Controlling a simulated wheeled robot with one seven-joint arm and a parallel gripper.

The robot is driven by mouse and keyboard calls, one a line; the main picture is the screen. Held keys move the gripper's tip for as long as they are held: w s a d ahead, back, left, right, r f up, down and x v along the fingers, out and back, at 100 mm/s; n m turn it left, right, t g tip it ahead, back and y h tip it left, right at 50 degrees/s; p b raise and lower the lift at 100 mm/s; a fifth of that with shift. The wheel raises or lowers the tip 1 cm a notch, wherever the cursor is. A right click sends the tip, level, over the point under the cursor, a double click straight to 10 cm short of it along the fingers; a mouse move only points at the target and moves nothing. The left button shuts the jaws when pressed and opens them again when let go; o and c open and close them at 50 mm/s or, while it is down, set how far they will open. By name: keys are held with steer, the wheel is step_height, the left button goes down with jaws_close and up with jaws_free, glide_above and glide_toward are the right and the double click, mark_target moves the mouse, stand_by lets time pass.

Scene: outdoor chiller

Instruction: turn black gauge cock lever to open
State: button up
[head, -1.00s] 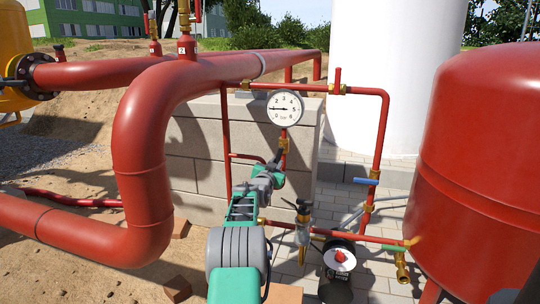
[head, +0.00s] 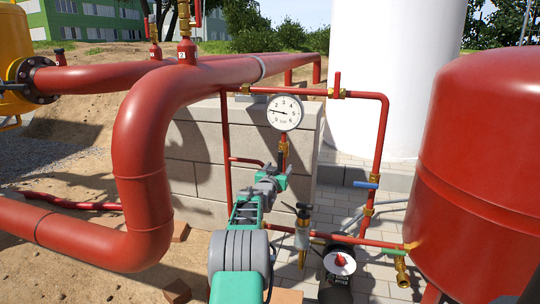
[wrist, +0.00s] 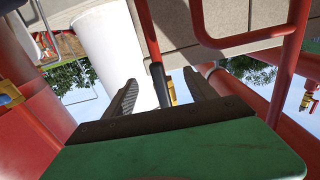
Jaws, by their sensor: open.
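The black gauge cock lever (head: 282,157) is on the brass cock below the round white pressure gauge (head: 284,112). It looks upright, roughly in line with the thin red pipe. In the wrist view the lever (wrist: 158,84) shows between my open fingers, with gaps on both sides. Part of the brass cock (wrist: 172,92) shows behind it. My gripper (head: 277,172) is just below and in front of the cock in the head view. The fingertips are small there. The gauge needle points left and slightly up.
A thick red pipe (head: 141,180) bends at the left. A large red tank (head: 484,170) stands at the right. A blue-handled valve (head: 365,185) and a green-handled one (head: 393,252) are on thin red pipes. A block wall (head: 195,150) stands behind.

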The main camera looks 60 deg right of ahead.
steer(key=s+a+b, duration=0.1)
steer(key=a+b, duration=0.2)
steer(key=a, duration=0.4)
steer(key=shift+b, duration=0.35)
